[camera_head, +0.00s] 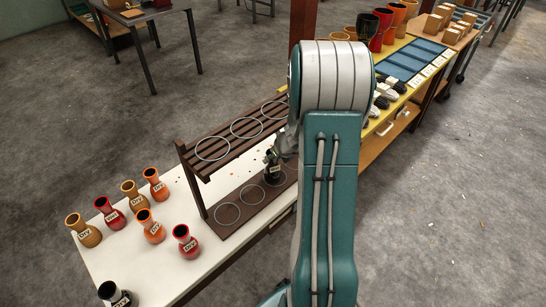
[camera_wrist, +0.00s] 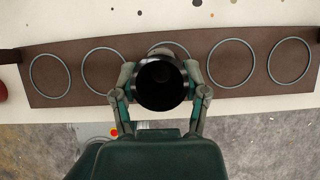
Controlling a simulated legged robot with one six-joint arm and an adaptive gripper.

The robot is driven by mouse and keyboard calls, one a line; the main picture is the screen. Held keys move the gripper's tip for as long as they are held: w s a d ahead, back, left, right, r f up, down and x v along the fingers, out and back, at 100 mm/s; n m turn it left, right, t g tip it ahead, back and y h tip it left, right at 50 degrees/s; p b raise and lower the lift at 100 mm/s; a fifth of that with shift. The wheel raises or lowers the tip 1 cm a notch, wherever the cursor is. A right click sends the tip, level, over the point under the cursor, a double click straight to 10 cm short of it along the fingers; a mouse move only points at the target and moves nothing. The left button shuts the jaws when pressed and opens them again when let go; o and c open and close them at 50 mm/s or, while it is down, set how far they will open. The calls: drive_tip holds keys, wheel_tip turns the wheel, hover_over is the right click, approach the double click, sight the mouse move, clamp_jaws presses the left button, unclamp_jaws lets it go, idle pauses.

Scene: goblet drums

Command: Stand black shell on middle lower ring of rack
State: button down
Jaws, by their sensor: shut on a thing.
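My gripper (camera_wrist: 160,77) is shut on a black shell (camera_wrist: 160,90), one finger on each side, with its dark round mouth facing the wrist camera. In the head view the black shell (camera_head: 272,168) looks upright at the rack's lower board, partly hidden by my arm. The rack (camera_head: 196,188) is dark brown, with rings on an upper slatted shelf and a lower board. In the wrist view the middle lower ring (camera_wrist: 168,42) shows only its far arc behind the shell. The shell overlaps its near part; I cannot tell whether it touches the board.
Lower rings (camera_wrist: 49,76) on both sides of the middle one look empty. The upper shelf (camera_head: 222,155) overhangs the lower board. Several orange, red and ochre shells (camera_head: 152,225) and another black shell (camera_head: 117,294) stand on the white table (camera_head: 165,268) at left.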

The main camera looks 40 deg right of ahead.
drive_tip(key=shift+d+f, duration=0.35)
drive_tip(key=shift+d, duration=0.4)
drive_tip(key=shift+c, duration=0.5)
unclamp_jaws()
drive_tip(key=shift+a, duration=0.45)
drive_tip(key=s+d+r, duration=0.1)
drive_tip(key=s+r, duration=0.1)
drive_tip(key=s, duration=1.1)
drive_tip(key=shift+s+r, duration=0.3)
drive_tip(key=shift+s, duration=0.05)
